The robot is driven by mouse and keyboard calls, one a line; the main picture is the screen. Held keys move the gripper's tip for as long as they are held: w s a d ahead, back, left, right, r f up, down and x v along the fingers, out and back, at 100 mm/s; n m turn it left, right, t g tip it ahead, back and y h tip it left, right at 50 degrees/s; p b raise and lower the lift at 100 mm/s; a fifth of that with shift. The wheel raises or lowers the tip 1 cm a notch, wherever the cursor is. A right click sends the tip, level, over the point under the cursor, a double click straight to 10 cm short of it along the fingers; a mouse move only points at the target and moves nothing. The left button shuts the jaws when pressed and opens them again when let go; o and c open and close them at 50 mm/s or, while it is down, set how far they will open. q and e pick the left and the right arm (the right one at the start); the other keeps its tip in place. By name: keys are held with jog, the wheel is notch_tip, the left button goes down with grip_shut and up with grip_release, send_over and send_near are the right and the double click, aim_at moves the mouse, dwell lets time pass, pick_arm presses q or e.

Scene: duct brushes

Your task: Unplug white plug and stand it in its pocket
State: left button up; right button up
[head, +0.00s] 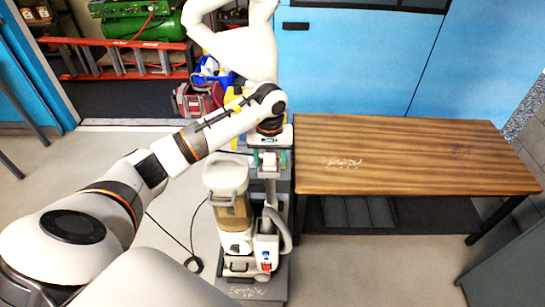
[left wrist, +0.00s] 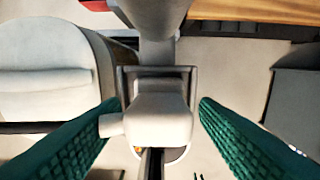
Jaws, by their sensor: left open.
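My left gripper (head: 271,158) is over the top of a grey and white upright machine (head: 238,243) in the head view. Its green ribbed fingers (left wrist: 158,103) are open in the left wrist view, one on each side of a pale block (left wrist: 152,122) with a small side stub. This block looks like the white plug, set in front of a dark grey frame. Gaps show between it and both fingers, so it is not gripped. In the head view a pale upright piece (head: 269,163) shows below the gripper. I cannot pick out the pocket. My right gripper is not in view.
A wooden table (head: 400,160) is close on the right. A black cable (head: 180,245) lies on the floor. Bins and tools (head: 205,85) stand behind.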

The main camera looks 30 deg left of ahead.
pick_arm(q)
jog(key=shift+s+a+f, duration=0.15)
jog(key=shift+s+f, duration=0.1)
jog(key=shift+f, duration=0.1)
jog(key=shift+r, duration=0.1)
jog(key=shift+w+r, duration=0.15)
jog(key=shift+r, duration=0.15)
notch_tip(320, 180, up, 17)
dwell(0.4)
jog(key=shift+d+f, duration=0.1)
jog(key=shift+d, duration=0.1)
